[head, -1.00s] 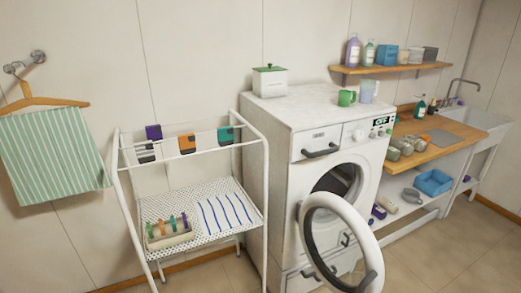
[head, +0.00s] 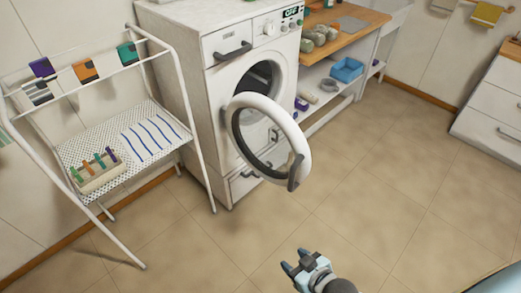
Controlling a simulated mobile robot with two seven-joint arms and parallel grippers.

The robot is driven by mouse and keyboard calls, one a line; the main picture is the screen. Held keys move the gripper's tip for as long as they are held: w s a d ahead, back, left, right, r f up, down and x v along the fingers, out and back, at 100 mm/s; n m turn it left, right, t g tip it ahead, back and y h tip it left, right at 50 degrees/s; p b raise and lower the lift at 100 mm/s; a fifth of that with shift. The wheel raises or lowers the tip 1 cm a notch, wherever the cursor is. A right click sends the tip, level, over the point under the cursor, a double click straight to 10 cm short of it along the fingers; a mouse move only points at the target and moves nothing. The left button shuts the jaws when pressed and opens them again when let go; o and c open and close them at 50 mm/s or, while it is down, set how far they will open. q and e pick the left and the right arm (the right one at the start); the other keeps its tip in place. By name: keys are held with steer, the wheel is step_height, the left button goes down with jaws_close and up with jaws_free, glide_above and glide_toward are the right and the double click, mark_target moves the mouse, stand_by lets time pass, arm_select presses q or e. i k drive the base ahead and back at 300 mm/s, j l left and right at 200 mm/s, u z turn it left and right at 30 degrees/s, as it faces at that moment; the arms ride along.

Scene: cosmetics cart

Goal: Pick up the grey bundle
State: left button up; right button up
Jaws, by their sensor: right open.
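Several greyish rolled bundles lie in a row on the wooden counter right of the washing machine, among them a front grey-green one (head: 306,45) and a middle one (head: 319,39). A grey item (head: 329,85) lies on the white shelf below, beside a blue bin. I cannot tell for sure which of these is the grey bundle. My right gripper (head: 293,261) is low at the bottom centre, open and empty, over the floor and well apart from the counter. My left gripper is not in view.
The washing machine's round door (head: 293,133) stands open into the room between my right gripper and the counter. A white drying rack (head: 203,165) stands at left. A blue bin (head: 347,69) sits on the low shelf. The tiled floor (head: 390,165) is clear.

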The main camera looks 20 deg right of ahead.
mark_target(318, 40)
steer(key=i+l, duration=0.1)
steer(key=l, duration=0.4)
steer(key=i+l, duration=0.1)
steer(key=l, duration=0.4)
steer(key=i+l+u, duration=0.1)
steer(key=l+u, duration=0.15)
steer(key=l, duration=0.85)
steer(key=l+u, duration=0.3)
steer(key=l, duration=0.8)
steer(key=i+l+u, duration=0.1)
steer(key=l, duration=0.45)
steer(key=i+l+u, duration=0.15)
steer(key=l, duration=0.45)
steer(key=i+l+u, duration=0.1)
steer(key=l, duration=0.3)
steer(key=i+l+u, duration=0.1)
steer(key=l, duration=0.35)
steer(key=i+l+u, duration=0.1)
steer(key=l, duration=0.3)
steer(key=i+l+u, duration=0.1)
steer(key=l, duration=0.35)
steer(key=i+l+u, duration=0.1)
steer(key=l, duration=0.35)
steer(key=i, duration=0.1)
